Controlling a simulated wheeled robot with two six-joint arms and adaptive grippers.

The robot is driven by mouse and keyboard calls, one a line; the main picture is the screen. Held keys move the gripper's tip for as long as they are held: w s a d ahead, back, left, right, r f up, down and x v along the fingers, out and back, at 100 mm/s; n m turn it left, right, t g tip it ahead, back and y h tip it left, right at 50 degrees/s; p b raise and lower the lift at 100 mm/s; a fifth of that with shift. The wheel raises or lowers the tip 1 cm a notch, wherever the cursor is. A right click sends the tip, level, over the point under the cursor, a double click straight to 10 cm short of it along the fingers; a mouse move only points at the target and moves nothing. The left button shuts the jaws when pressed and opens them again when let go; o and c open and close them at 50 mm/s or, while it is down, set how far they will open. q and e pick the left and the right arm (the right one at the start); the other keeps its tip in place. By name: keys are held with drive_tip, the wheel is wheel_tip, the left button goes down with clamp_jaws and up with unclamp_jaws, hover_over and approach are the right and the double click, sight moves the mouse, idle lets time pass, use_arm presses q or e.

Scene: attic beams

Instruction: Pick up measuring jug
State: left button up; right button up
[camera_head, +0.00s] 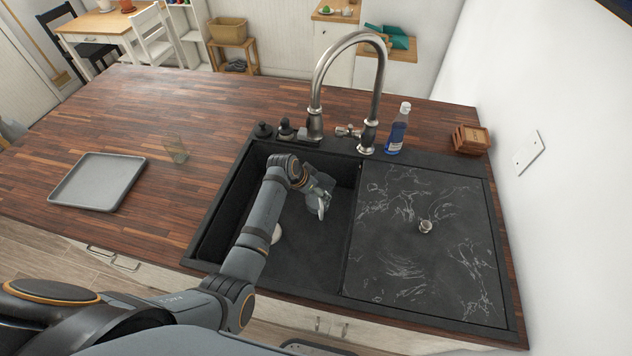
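A clear, see-through vessel (176,150), which looks like the measuring jug, stands on the wooden counter between the grey tray and the sink. Its details are faint. My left arm reaches over the black sink, and its gripper (321,207) hangs over the basin, well to the right of the vessel and apart from it. The fingers are small and seen at an angle, so I cannot tell whether they are open or shut. My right gripper is not in view.
A grey tray (99,181) lies on the left counter. A tall faucet (316,95) and a blue bottle (397,130) stand behind the sink (333,240). A pale round thing (276,234) in the basin is partly hidden. A small cup (425,226) sits on the marbled board (400,270).

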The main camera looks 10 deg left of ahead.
use_arm(q)
drive_tip(key=s+r+p, duration=0.1)
drive_tip(key=p, duration=0.1)
drive_tip(key=s+r+p, duration=0.1)
drive_tip(key=r+p, duration=0.1)
drive_tip(key=s+r+p, duration=0.1)
drive_tip(key=r+p, duration=0.1)
drive_tip(key=shift+s+d+p, duration=0.2)
drive_tip(key=shift+s+p, duration=0.05)
drive_tip(key=shift+p, duration=0.15)
drive_tip(key=s+d+r, duration=0.1)
drive_tip(key=s+r, duration=0.2)
drive_tip(key=s, duration=0.6)
drive_tip(key=shift+r+p, duration=0.15)
drive_tip(key=shift+p, duration=0.25)
